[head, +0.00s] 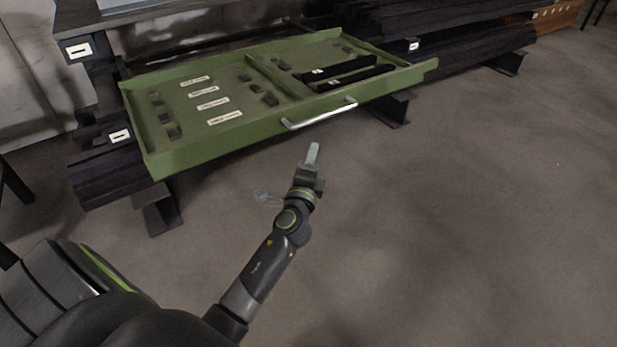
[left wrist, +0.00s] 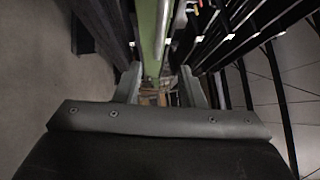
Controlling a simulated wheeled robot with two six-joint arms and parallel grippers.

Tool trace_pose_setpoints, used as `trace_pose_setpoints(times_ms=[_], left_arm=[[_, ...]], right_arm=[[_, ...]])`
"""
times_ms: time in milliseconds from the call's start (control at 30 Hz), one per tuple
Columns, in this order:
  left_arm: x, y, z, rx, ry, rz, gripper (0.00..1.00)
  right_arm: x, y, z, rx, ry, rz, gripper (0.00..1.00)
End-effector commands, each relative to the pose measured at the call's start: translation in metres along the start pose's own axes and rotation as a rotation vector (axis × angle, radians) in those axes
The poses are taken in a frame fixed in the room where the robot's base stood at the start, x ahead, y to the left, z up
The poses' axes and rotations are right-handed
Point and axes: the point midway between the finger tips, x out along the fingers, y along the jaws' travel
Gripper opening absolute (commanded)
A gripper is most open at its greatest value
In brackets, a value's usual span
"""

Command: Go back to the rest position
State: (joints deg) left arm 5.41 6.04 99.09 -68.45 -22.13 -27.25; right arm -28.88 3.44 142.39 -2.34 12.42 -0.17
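My left gripper (head: 312,158) is in front of the green drawer, a short way below and apart from its silver handle in the head view. In the left wrist view the two fingers of this gripper (left wrist: 162,78) stand apart with nothing held between them. The green drawer (head: 215,146) is pulled out of the dark rack. The silver handle (head: 320,115) is on its front face. My right gripper does not show in either view.
The drawer holds several small dark parts, white labels (head: 212,103) and two long black pieces (head: 348,76). Dark rack beams (head: 455,45) run behind and to the right. The grey floor (head: 480,210) is clear at the front right.

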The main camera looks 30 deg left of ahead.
Motion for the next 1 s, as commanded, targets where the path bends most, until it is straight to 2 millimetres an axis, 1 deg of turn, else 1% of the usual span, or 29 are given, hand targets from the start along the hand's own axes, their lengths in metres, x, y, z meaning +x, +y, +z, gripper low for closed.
trace_pose_setpoints(times_ms=[200,767,867,967,1000], left_arm=[[0.001,0.002,0.001,-0.001,0.003,-0.001,0.36],[0.000,0.002,0.001,-0.009,0.007,0.000,0.36],[-0.010,0.000,-0.001,-0.077,0.035,-0.003,0.36],[-0.033,-0.009,-0.003,-0.241,0.101,-0.012,0.36],[-0.045,-0.015,-0.004,-0.332,0.137,-0.019,0.36]], right_arm=[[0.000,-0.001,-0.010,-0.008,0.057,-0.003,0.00],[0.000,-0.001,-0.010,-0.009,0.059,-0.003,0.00],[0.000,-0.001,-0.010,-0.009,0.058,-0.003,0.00],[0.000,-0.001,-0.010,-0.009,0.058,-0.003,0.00],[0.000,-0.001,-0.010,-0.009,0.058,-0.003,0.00]])
